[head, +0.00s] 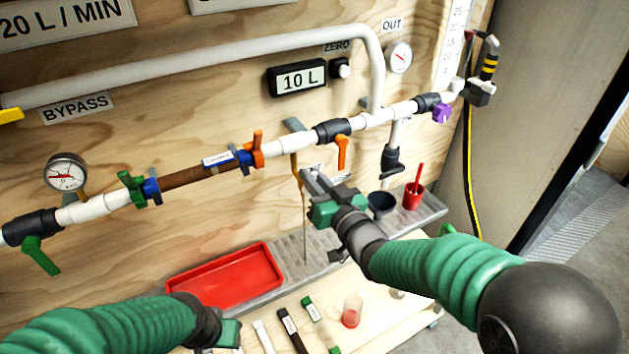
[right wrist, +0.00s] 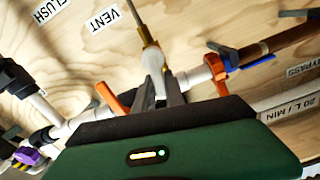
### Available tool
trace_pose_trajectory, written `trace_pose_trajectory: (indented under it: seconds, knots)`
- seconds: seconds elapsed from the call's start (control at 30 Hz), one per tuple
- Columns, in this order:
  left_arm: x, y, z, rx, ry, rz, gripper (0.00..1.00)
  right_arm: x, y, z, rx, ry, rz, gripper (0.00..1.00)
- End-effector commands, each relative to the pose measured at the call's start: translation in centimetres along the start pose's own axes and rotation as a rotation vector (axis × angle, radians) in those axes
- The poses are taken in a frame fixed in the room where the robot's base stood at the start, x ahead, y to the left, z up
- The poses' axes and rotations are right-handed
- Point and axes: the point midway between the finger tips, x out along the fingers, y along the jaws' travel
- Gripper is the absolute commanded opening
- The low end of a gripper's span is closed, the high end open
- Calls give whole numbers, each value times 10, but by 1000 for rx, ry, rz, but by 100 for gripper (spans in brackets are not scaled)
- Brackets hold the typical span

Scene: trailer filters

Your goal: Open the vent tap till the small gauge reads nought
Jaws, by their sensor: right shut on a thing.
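The vent tap is a thin brass fitting (head: 295,165) with a tube running down below the pipe, between two orange-handled valves. In the right wrist view its brass stem (right wrist: 147,30) rises beside the VENT label. My right gripper (head: 311,180) is at this tap; in its wrist view the fingers (right wrist: 163,88) are closed around a pale part at the stem's end. How far the tap is turned is hidden. One round gauge (head: 66,172) stands on the pipe at left and another (head: 398,56) sits under OUT; neither reading is clear. My left gripper (head: 225,335) is low at the bottom, its jaws unclear.
Orange handles (head: 257,150) and (head: 342,152) stand close on either side of the tap. A red tray (head: 228,277) and a red cup (head: 412,196) stand on the grey shelf.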

Motion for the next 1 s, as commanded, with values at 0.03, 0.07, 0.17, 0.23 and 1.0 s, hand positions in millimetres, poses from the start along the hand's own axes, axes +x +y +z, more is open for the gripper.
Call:
trace_pose_trajectory:
  seconds: [0.03, 0.07, 0.17, 0.23, 1.0]
  knots:
    - [2, 0, 0, 0, 0, 0, 36, -1, 0, 9, -8, -18, 1, 0]
    - [2, 0, 1, 0, 0, 0, 36, -1, 0, 9, -14, -18, 1, 0]
    - [3, 0, 1, 0, 0, 0, 36, -1, -1, 8, -24, -18, 1, 0]
    - [3, 0, 1, 0, 0, 0, 36, -1, -1, 8, -28, -19, 1, 0]
    - [2, 0, 1, 0, 0, 0, 36, -1, -1, 3, -29, -7, 1, 36]
